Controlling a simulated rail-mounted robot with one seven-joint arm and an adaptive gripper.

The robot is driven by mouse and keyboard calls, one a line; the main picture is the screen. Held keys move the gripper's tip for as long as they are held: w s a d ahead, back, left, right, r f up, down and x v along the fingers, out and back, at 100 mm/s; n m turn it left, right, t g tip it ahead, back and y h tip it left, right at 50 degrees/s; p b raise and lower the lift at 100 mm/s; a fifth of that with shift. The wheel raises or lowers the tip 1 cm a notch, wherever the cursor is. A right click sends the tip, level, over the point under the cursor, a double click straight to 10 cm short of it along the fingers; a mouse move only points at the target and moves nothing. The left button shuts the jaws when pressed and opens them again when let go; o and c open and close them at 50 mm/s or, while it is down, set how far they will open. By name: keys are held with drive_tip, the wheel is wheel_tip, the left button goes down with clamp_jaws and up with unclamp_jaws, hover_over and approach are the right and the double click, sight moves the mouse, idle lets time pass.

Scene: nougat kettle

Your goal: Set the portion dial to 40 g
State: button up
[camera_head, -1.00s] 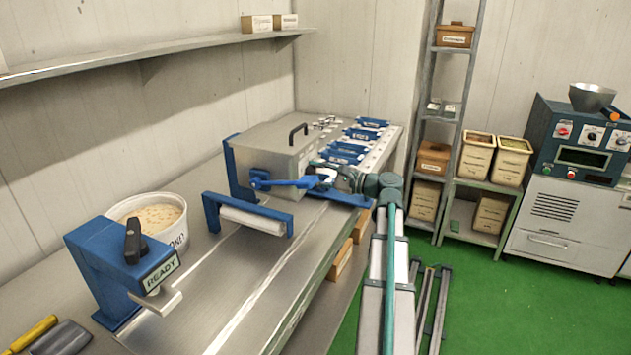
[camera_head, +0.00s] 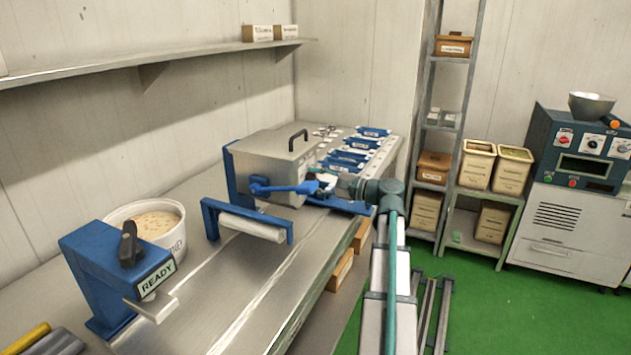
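A steel box-shaped machine (camera_head: 265,160) with a blue frame and black top handle stands on the bench. A blue lever (camera_head: 285,189) sticks out along its near face. My gripper (camera_head: 325,181) is at the right end of this lever, close to the machine's right side. My gripper is small and partly hidden here, so I cannot tell whether it is open, shut or touching anything. No portion dial with a 40 g mark can be made out; the area around my gripper is hidden by my arm.
A blue stand with a READY sign (camera_head: 156,278) and black knob (camera_head: 129,243) is at the near left, beside a tub (camera_head: 160,222). A blue-framed roller (camera_head: 245,221) stands before the machine. Blue trays (camera_head: 355,155) lie behind it.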

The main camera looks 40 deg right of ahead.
drive_tip(key=o, duration=0.3)
drive_tip(key=v, duration=1.2)
idle(0.3)
